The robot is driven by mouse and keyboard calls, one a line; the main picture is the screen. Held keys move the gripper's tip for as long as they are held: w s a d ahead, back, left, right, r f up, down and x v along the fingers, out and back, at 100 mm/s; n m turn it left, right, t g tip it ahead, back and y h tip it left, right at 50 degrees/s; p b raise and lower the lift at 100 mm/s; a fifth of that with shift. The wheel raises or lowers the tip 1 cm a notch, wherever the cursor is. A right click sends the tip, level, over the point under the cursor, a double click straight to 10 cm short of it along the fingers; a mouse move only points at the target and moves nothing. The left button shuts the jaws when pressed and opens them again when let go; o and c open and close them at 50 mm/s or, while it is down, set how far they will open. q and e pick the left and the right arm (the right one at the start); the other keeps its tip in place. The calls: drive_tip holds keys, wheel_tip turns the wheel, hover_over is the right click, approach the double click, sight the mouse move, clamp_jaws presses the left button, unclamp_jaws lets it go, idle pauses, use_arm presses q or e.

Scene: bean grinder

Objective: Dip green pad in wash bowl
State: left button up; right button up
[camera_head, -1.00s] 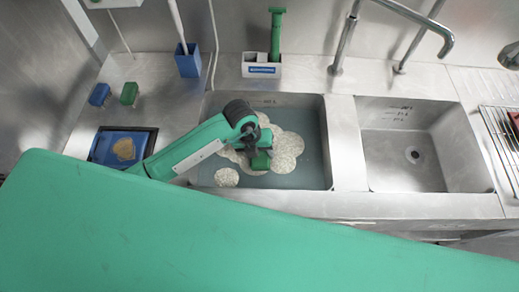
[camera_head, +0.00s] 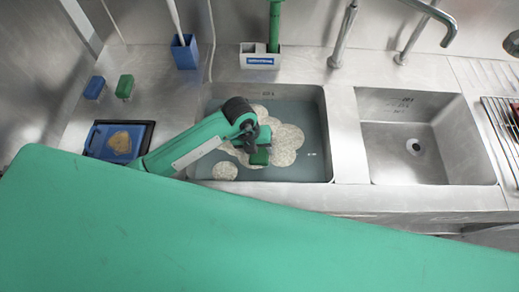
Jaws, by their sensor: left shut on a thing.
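The wash bowl (camera_head: 307,175) is the left sink basin, filled with grey-blue water with patches of pale foam on it. My left gripper (camera_head: 256,146) reaches into the basin from the left, pointing down over the foam. It is shut on a small green pad (camera_head: 260,157), which is partly hidden by the fingers. The pad is at or close to the foamy water surface; I cannot tell how deep it sits. My right gripper is not in view.
The empty right basin (camera_head: 430,155) lies beside it. A blue block (camera_head: 94,87), a green block (camera_head: 125,87) and a blue tray (camera_head: 92,140) are on the left counter. A blue cup (camera_head: 186,55), a white holder (camera_head: 260,60) and taps (camera_head: 343,35) stand behind. A wire rack (camera_head: 497,120) is at right.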

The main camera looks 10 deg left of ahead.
sight(259, 150)
use_arm(q)
wheel_tip(259, 150, up, 8)
drive_tip(key=p, duration=0.6)
drive_tip(key=shift+r, duration=0.1)
wheel_tip(259, 150, up, 9)
drive_tip(key=p, duration=0.7)
idle(0.7)
